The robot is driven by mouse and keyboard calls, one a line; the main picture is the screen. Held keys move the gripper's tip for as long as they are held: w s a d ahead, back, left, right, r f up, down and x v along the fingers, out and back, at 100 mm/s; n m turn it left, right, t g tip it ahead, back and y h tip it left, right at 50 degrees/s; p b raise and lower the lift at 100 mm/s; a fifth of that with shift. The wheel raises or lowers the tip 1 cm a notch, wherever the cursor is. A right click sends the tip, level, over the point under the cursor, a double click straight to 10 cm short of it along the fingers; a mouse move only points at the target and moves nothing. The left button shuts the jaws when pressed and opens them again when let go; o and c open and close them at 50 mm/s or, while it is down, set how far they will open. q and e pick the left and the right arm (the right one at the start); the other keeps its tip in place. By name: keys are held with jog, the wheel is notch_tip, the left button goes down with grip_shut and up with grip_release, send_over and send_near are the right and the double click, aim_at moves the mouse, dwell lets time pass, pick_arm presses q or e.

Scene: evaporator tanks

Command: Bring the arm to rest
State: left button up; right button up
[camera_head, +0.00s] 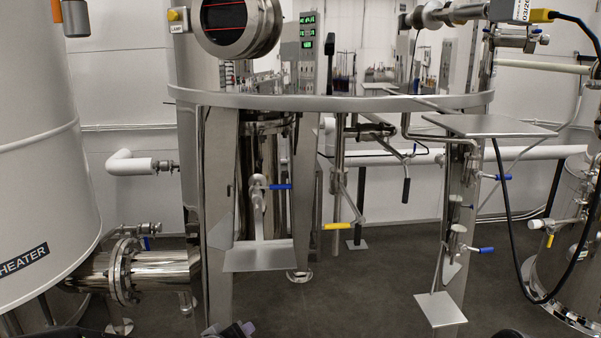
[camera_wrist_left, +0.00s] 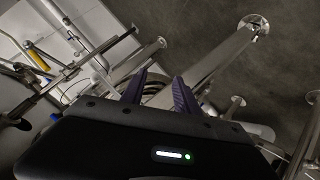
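My left gripper (camera_wrist_left: 159,80) shows in the left wrist view with its two purple fingers apart. I see nothing held between them; steel pipework shows behind. In the head view only a small dark part with a purple tip shows at the bottom edge, left of centre, seemingly my left gripper. It is in front of the steel tank stand. My right gripper is not in view.
A white heater tank (camera_head: 40,150) stands at the left, with a flanged steel pipe (camera_head: 150,275) running right. The steel tank stand (camera_head: 330,102) fills the middle, with blue-handled valves (camera_head: 281,187) and small plates (camera_head: 440,309). A black cable (camera_head: 508,220) hangs at the right.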

pick_arm(q)
jog(key=s+d+f+m+g+h, duration=0.1)
jog(key=s+d+f+m+g, duration=0.15)
jog(key=s+f, duration=0.55)
jog(key=s+d+f+m+g, duration=0.1)
jog(key=s+f+m+g, duration=0.3)
jog(key=f, duration=0.6)
jog(key=s+d+f+n+g, duration=0.1)
jog(key=s+d+f+g, duration=0.1)
jog(key=s+f, duration=0.6)
jog(key=s+d+f+n+g, duration=0.15)
jog(key=s+f, duration=0.25)
jog(key=s, duration=0.8)
notch_tip(320, 180, up, 14)
jog(key=s+h+p, duration=0.1)
jog(key=p, duration=1.3)
jog(key=shift+a+f+m, duration=0.15)
jog(key=shift+f+m, duration=0.05)
jog(key=shift+m, duration=0.1)
jog(key=shift+s+a, duration=0.1)
